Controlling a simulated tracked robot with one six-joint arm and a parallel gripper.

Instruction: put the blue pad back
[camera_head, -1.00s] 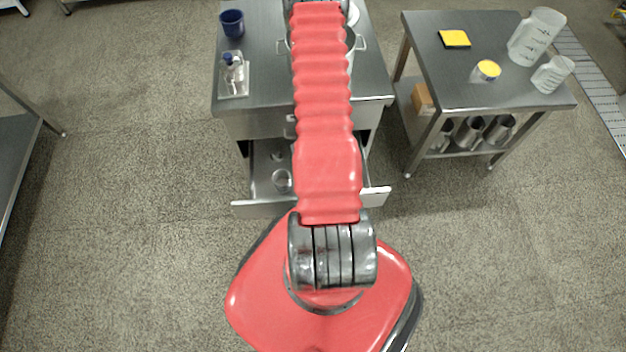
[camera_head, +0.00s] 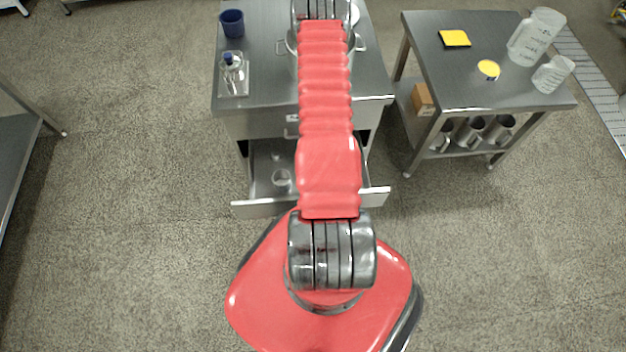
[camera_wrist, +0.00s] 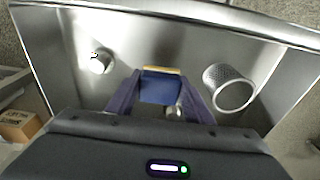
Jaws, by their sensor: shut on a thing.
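A blue pad (camera_wrist: 160,90) with a yellow edge shows in the wrist view between the two dark fingers of my gripper (camera_wrist: 159,80). The gripper is shut on it. Beyond the pad is the metal inside of the open drawer (camera_wrist: 165,40); I cannot tell how far the pad is from its floor. In the head view the drawer (camera_head: 262,208) is pulled out from the steel table (camera_head: 272,85). My arm hides the gripper and the pad there. A yellow-and-black pad (camera_head: 454,38) lies on the right-hand table.
The drawer holds a perforated metal cup (camera_wrist: 230,88) at right and a small metal piece (camera_wrist: 100,61) at left. A blue cup (camera_head: 232,23) and a clear bottle (camera_head: 234,68) stand on the steel table. The right-hand table (camera_head: 440,80) carries jugs and a yellow-topped container (camera_head: 488,70).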

